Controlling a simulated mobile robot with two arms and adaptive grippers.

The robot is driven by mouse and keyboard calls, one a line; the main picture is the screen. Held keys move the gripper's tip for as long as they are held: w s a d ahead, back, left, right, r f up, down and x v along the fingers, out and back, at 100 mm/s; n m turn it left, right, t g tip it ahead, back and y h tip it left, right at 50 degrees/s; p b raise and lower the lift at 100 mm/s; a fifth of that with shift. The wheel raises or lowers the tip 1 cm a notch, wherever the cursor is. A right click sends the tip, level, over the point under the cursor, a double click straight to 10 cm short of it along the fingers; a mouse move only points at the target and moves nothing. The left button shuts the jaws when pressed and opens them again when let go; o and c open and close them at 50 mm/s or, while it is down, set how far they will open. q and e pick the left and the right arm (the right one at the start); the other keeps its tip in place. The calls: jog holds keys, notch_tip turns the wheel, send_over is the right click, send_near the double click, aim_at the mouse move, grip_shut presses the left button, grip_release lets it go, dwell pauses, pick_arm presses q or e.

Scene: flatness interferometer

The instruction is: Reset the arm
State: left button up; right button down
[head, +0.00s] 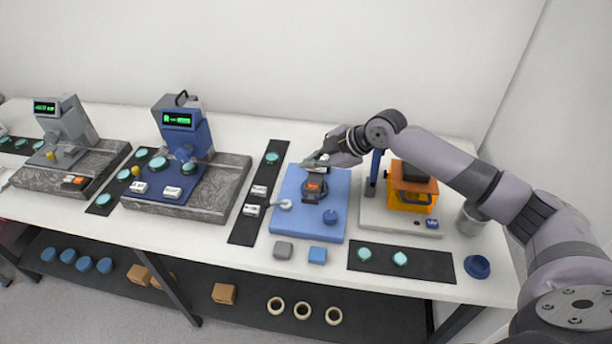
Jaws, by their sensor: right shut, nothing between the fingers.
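My right arm reaches in from the right over the white table. Its gripper (308,163) is shut and empty, held above the back edge of the blue base plate (337,182). A dark round device with an orange top (314,188) sits on that plate, just in front of the gripper. My left gripper is not in view.
A blue gauge (184,130) and a grey gauge (66,122) with green displays stand on stone slabs at left. An orange-windowed unit (412,188) and a metal cup (470,220) stand at right. Black mats (400,262) hold teal discs.

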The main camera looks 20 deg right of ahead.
jog(key=s+a+f+m+g, duration=0.2)
jog(key=s+a+f+m, duration=0.1)
jog(key=s+a+f, duration=1.05)
jog(key=s+d+m+g+h, duration=0.1)
jog(key=s+d+m+h, duration=0.2)
jog(key=s+m, duration=0.55)
jog(key=s+d+m+g+h, duration=0.1)
jog(key=s+d+m+h, duration=0.2)
jog(key=s, duration=1)
notch_tip(320, 180, down, 31)
jog(key=s+d+g+b, duration=0.1)
jog(key=s+b, duration=0.1)
jog(key=b, duration=0.1)
jog(key=s+d+f+g+b, duration=0.1)
jog(key=s+d+f, duration=0.2)
jog(key=s+f, duration=1.3)
jog(key=shift+s+f+b, duration=0.15)
jog(key=shift+f+b, duration=0.05)
jog(key=shift+b, duration=0.1)
